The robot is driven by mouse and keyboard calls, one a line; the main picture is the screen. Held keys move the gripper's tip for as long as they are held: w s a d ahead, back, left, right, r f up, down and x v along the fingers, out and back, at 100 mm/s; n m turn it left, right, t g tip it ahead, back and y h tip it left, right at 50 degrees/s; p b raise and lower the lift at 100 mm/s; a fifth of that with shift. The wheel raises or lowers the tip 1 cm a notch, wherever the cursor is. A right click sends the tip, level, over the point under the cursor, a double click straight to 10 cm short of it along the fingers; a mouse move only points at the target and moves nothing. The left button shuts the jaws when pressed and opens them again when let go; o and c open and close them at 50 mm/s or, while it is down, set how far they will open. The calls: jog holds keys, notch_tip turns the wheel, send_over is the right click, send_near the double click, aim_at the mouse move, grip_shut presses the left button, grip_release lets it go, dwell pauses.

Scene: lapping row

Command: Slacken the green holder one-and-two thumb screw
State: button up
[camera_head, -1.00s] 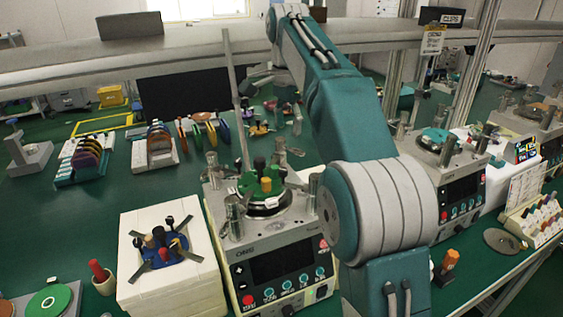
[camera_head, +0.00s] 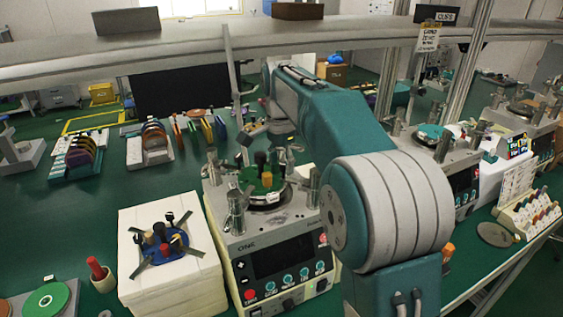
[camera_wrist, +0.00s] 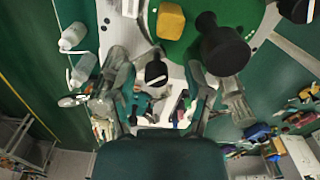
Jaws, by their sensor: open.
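The green holder (camera_head: 250,180) sits on the round plate of the middle lapping machine (camera_head: 280,235), with an orange knob and dark knobs standing on it. In the wrist view the green holder (camera_wrist: 262,22) fills the upper middle, with a yellow knob (camera_wrist: 170,20) and a large black knob (camera_wrist: 222,45) on it. A smaller black knob (camera_wrist: 156,70) shows at its near edge, between the fingers of my gripper (camera_wrist: 157,68). My gripper is open; I cannot tell whether a finger touches that knob. Which knob is the one-and-two thumb screw cannot be read.
A blue holder (camera_head: 165,243) with several knobs lies on a white block (camera_head: 170,285) to the left. Metal posts (camera_head: 235,210) stand around the holder. Racks of coloured discs (camera_head: 152,145) stand behind. More machines (camera_head: 435,150) stand to the right.

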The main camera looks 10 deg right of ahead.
jog(key=shift+d, duration=0.45)
grip_shut()
jog(key=shift+a+n, duration=0.25)
jog(key=shift+n, duration=0.15)
jog(key=n, duration=0.3)
jog(key=shift+f+n, duration=0.1)
jog(key=shift+n, duration=0.3)
jog(key=n, duration=1.3)
jog(key=shift+n, duration=0.3)
